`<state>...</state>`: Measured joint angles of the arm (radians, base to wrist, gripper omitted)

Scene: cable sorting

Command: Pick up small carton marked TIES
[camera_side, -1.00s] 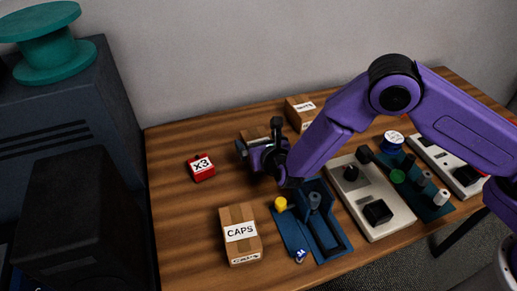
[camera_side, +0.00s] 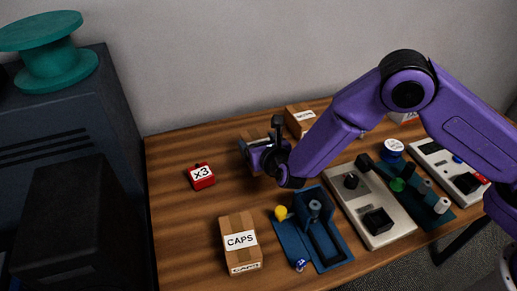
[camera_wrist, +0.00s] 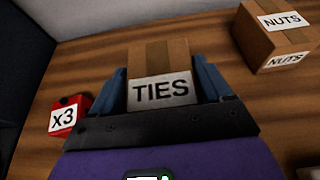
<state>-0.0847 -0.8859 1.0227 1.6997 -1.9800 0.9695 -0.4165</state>
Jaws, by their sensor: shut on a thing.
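The small carton marked TIES (camera_wrist: 160,62) is brown with a tan tape strip and a white label. It sits between the two blue fingers of my gripper (camera_wrist: 163,85) in the wrist view, one finger against each side. My gripper is shut on it. In the side view, my gripper (camera_side: 258,153) is at the back middle of the table, and the carton (camera_side: 250,136) is mostly hidden behind it. I cannot tell whether the carton's base touches the table.
A red X3 block (camera_side: 201,177) lies to the left. A CAPS carton (camera_side: 240,246) stands in front. A NUTS carton (camera_side: 300,119) stands close behind on the right. A blue tray (camera_side: 335,240) and grey panels (camera_side: 367,200) fill the right. Bare wood lies at the left.

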